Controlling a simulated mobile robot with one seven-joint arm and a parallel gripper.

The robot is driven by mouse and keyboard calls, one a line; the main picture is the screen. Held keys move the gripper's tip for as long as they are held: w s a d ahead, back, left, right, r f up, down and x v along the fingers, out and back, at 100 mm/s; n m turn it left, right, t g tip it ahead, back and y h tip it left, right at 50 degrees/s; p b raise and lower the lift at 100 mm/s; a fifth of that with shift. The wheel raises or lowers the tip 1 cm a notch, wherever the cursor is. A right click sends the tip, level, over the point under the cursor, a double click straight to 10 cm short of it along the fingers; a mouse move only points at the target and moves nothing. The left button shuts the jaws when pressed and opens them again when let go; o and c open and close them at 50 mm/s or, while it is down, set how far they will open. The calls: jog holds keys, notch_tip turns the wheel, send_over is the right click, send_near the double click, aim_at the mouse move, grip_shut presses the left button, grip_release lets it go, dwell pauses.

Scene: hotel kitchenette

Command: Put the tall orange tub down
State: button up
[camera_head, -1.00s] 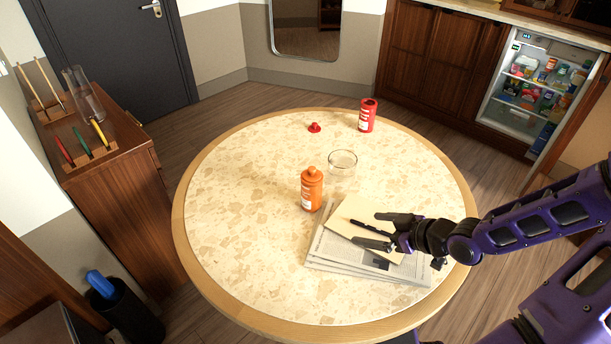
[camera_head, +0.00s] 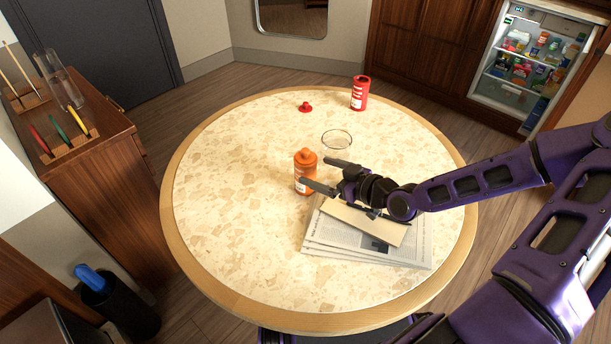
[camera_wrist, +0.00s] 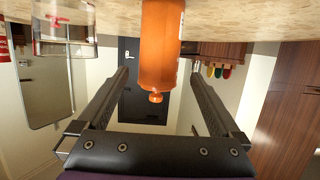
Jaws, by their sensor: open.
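The orange tub (camera_head: 304,171) with its orange cap stands upright on the round table (camera_head: 230,200), left of my gripper. My gripper (camera_head: 315,174) is open, with its fingers pointing at the tub at about its height. In the head view the nearer fingertip overlaps the tub's lower right side. In the wrist view, where the scene is upside down, the tub (camera_wrist: 160,45) appears centred between the fingertips, with a gap on each side. I cannot tell how far the tips reach around it.
A clear glass (camera_head: 337,140) stands just behind the tub. A red open bottle (camera_head: 360,93) and a red cap (camera_head: 305,107) are farther back. Newspapers (camera_head: 350,250) with an envelope (camera_head: 350,222) and a dark pen lie under my wrist. The table's left and front are clear.

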aim_at(305, 166)
jog(key=x, duration=0.5)
jog(key=shift+w+a+f+b, duration=0.15)
jog(key=shift+w+f+b, duration=0.05)
jog(key=shift+w+b, duration=0.1)
grip_shut()
